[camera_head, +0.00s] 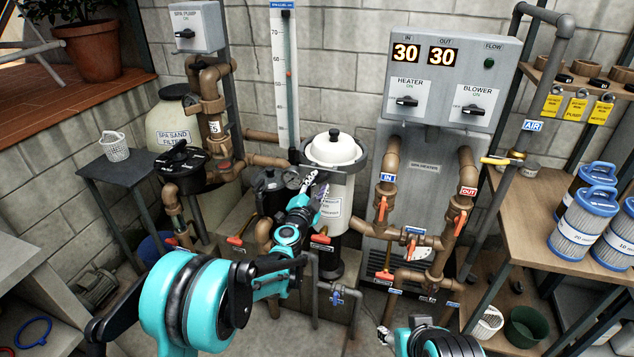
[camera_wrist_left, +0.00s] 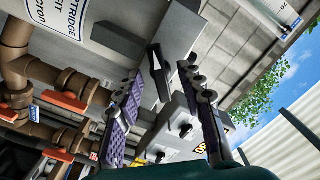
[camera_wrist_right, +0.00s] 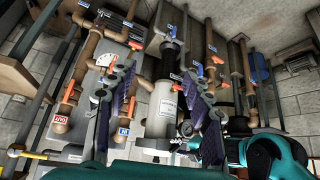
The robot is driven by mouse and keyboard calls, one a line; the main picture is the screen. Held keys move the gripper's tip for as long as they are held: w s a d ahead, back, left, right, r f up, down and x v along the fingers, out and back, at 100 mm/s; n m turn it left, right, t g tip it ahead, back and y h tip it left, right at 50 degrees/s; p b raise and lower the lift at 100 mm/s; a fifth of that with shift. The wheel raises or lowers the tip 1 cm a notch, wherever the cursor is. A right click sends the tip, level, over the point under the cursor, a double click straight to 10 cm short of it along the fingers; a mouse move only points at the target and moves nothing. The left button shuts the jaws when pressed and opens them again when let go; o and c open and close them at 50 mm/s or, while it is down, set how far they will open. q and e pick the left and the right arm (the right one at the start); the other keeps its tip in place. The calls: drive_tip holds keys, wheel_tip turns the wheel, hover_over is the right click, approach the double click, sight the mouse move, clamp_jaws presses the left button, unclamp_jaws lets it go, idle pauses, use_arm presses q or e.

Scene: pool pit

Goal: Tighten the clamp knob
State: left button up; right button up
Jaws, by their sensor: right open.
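The cartridge filter (camera_head: 347,187) is a white upright housing with a black-topped lid (camera_head: 334,150) and a dark clamp band around its neck. My left gripper (camera_head: 314,194) is in front of its left side, covering part of the band. In the left wrist view the purple-padded fingers (camera_wrist_left: 166,115) are apart, with nothing held between them. A black knob-like piece (camera_wrist_left: 158,75) shows beyond them; I cannot tell whether it is the clamp knob. My right gripper (camera_wrist_right: 153,95) is open and empty, low in front, with the filter (camera_wrist_right: 161,108) between its fingers in the view.
The heater (camera_head: 412,190) with brown pipes and red valve handles stands to the right, under the control box (camera_head: 450,75). The sand filter (camera_head: 172,123) and pipes are on the left. A wooden bench (camera_head: 535,215) with blue-capped cartridges (camera_head: 585,225) is on the right.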

use_arm(q)
drive_tip(key=shift+s, duration=0.1)
drive_tip(key=v, duration=0.6)
drive_tip(key=shift+s+b, duration=0.4)
